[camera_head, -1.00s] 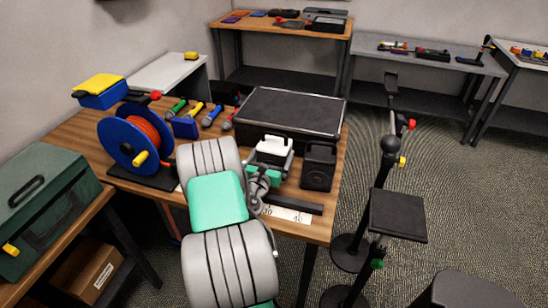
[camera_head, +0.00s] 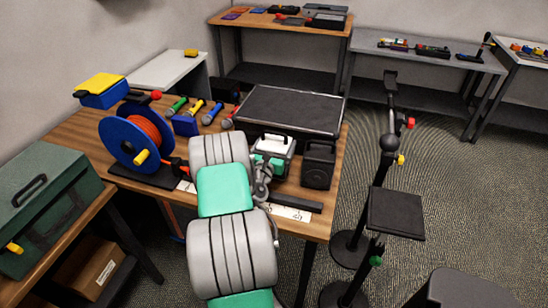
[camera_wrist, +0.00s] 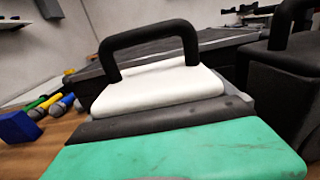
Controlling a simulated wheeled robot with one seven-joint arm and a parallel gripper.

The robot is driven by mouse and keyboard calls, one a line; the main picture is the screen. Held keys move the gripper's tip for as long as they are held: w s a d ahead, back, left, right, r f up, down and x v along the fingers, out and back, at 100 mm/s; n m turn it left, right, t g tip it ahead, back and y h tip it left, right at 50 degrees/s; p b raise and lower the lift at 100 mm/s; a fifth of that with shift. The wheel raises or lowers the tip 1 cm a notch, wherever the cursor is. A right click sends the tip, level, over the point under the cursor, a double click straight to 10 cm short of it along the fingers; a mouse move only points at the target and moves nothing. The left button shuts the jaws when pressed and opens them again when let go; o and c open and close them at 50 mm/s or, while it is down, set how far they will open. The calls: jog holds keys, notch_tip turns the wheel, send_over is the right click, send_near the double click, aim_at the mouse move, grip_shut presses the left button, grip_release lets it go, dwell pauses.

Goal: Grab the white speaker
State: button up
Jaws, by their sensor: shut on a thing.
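The white speaker (camera_head: 272,145) is a pale box with a black carrying handle, near the right part of the wooden table. In the wrist view its white top (camera_wrist: 158,86) and arched black handle fill the middle. My gripper (camera_head: 267,160), with a teal housing, is at the near side of the speaker and shut on it. In the wrist view the teal housing (camera_wrist: 190,155) and a dark strip lie in front of the white top. The fingertips and the speaker's lower part are hidden, so I cannot tell whether it rests on the table.
A black speaker (camera_head: 318,165) stands close on the right. A large dark case (camera_head: 290,110) lies behind. A blue cable reel (camera_head: 130,142) and several microphones (camera_head: 197,110) are at left. Black stands (camera_head: 385,180) rise beyond the table's right edge.

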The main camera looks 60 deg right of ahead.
jog(key=c, duration=0.8)
jog(key=shift+o, duration=0.2)
jog(key=shift+r, duration=0.2)
